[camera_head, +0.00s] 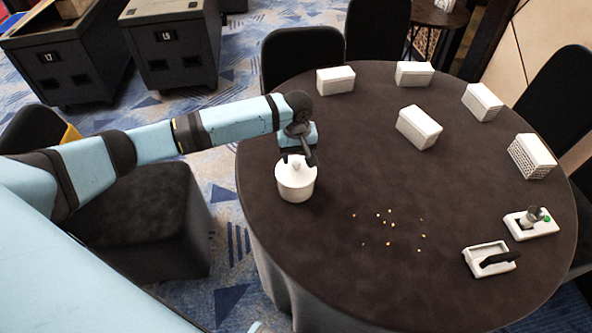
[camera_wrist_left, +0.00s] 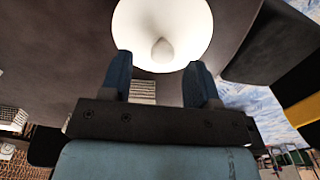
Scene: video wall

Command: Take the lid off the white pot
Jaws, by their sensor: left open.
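The white pot (camera_head: 296,188) stands upright on the round dark table, near its left edge. Its white lid (camera_head: 290,171) with a small knob sits on top. In the left wrist view the lid (camera_wrist_left: 178,22) fills the top middle, with its knob (camera_wrist_left: 162,50) just beyond the fingertips. My left gripper (camera_head: 298,158) is above the pot, fingers pointing down, close to the knob. It is open, and its two fingers (camera_wrist_left: 160,80) stand apart with the knob roughly in line between them. Whether a finger touches the lid cannot be told.
The dark round table (camera_head: 350,280) also holds several white boxes (camera_head: 418,127) at the back and right. Small yellowish bits (camera_head: 390,222) lie scattered right of the pot. A white tray (camera_head: 489,259) and a white device (camera_head: 531,223) are at the right edge. Dark chairs (camera_head: 303,57) surround the table.

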